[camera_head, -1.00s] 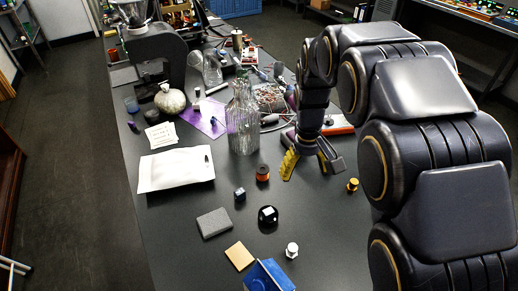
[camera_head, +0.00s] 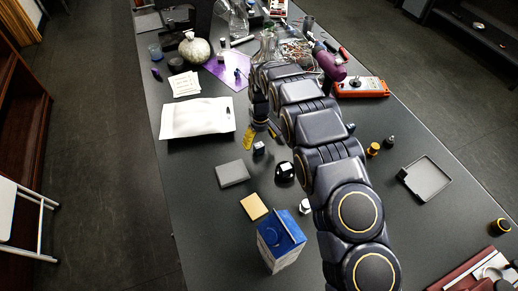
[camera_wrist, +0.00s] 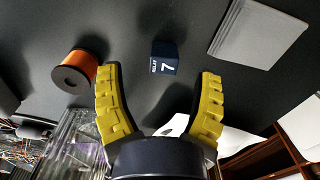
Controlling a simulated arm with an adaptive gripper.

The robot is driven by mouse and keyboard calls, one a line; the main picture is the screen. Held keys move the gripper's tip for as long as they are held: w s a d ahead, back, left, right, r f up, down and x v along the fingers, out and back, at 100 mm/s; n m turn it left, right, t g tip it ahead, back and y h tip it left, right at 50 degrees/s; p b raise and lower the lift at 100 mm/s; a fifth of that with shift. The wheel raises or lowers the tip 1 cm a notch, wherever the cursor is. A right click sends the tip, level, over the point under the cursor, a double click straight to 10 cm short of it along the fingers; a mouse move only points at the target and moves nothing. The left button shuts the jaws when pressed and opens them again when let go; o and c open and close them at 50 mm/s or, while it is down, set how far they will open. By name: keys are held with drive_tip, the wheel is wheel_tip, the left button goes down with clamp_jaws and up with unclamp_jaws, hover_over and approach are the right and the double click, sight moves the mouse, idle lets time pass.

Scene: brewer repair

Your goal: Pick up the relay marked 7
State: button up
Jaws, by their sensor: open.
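The relay marked 7 (camera_wrist: 164,58) is a small dark blue cube with a white 7 and the word RELAY on its face. In the wrist view it lies beyond my two yellow fingertips, between their lines and apart from both. In the head view the dark cube (camera_head: 259,148) sits on the black table, just in front of my gripper (camera_head: 260,136). My gripper is open and empty; the wrist view shows its spread fingers (camera_wrist: 160,85) clearly.
An orange spool (camera_wrist: 84,66) lies left of my fingers in the wrist view. A grey flat block (camera_head: 232,173), a black round part with a white top (camera_head: 284,172), a tan block (camera_head: 254,206) and a blue-white box (camera_head: 281,240) stand nearby. A white pouch (camera_head: 197,117) lies at left.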

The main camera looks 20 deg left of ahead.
sight(259, 145)
wheel_tip(259, 145, down, 4)
drive_tip(key=shift+s+a+f, duration=0.1)
drive_tip(key=shift+s+f, duration=0.05)
drive_tip(key=shift+f, duration=0.1)
clamp_jaws()
idle(0.3)
